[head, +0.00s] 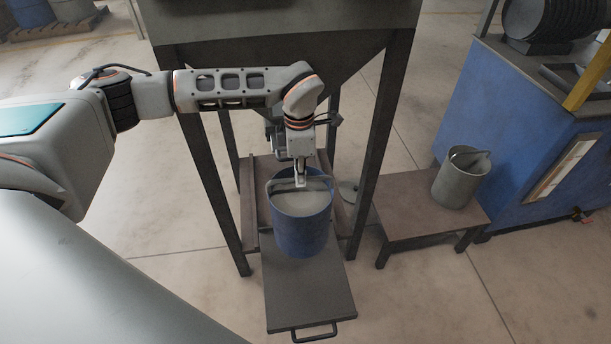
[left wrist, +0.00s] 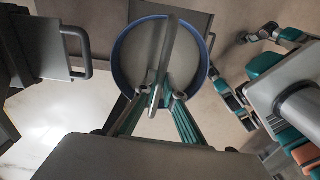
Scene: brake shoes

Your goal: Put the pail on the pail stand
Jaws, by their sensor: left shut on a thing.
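The blue pail (head: 300,230) holds grey material and stands upright under the hopper. My left gripper (head: 300,182) comes down from above and is shut on the pail's grey bail handle (left wrist: 168,50). The pail's round blue rim (left wrist: 118,62) shows around the handle in the left wrist view. In the head view the pail overlaps a dark plate (head: 310,300); I cannot tell whether it touches it. A low brown stand (head: 405,218) is at the right. My right gripper (left wrist: 233,57) shows at the right of the left wrist view, apparently open and empty.
A grey pail (head: 460,180) stands on the right part of the brown stand; its left part is bare. The hopper's dark legs (head: 383,130) rise on both sides of the blue pail. A blue cabinet (head: 510,120) is at the far right.

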